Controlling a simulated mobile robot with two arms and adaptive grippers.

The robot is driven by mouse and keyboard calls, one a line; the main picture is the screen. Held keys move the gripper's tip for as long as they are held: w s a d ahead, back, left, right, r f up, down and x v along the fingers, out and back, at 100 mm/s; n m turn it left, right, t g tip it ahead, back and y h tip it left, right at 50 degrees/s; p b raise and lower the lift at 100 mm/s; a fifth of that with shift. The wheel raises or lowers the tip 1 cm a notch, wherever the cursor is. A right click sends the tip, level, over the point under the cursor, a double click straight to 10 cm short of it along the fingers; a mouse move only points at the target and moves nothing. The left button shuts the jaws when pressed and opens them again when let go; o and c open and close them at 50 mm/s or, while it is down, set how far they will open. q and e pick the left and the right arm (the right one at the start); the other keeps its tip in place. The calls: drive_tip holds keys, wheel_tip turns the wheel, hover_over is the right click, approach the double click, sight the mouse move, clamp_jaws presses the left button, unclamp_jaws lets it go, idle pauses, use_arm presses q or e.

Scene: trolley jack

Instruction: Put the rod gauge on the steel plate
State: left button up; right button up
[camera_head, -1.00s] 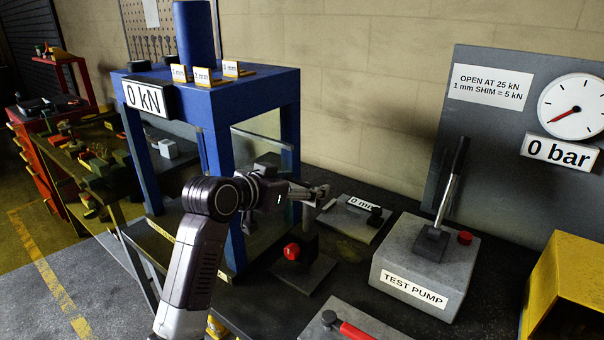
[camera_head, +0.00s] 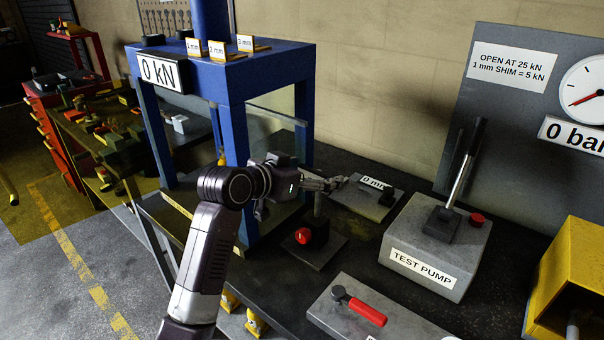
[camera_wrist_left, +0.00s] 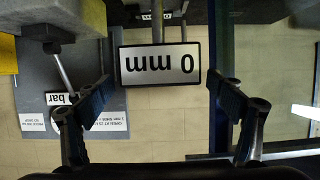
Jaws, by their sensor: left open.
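The rod gauge, as its white "0 mm" readout (camera_head: 374,183) suggests, is beside the pump on a flat grey plate (camera_head: 358,203). I cannot tell whether that is the steel plate. My left gripper (camera_head: 337,183) is open and empty, just left of the readout in the head view. In the left wrist view the readout (camera_wrist_left: 161,64) appears upside down between the open fingers (camera_wrist_left: 158,98), with a grey bar behind it. I cannot tell how far it is from the fingertips. My right gripper is not in view.
A blue press frame (camera_head: 228,95) stands beside my left arm. A block with a red knob (camera_head: 303,236) sits below the gripper. The test pump (camera_head: 437,243) with its upright lever, a red-handled tool (camera_head: 362,310) and a yellow box (camera_head: 570,270) are to the right.

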use_arm(q)
drive_tip(key=b+v, duration=0.2)
drive_tip(key=v, duration=0.9)
drive_tip(key=shift+s+r, duration=0.15)
drive_tip(key=shift+s, duration=0.05)
drive_tip(key=shift+a, duration=0.1)
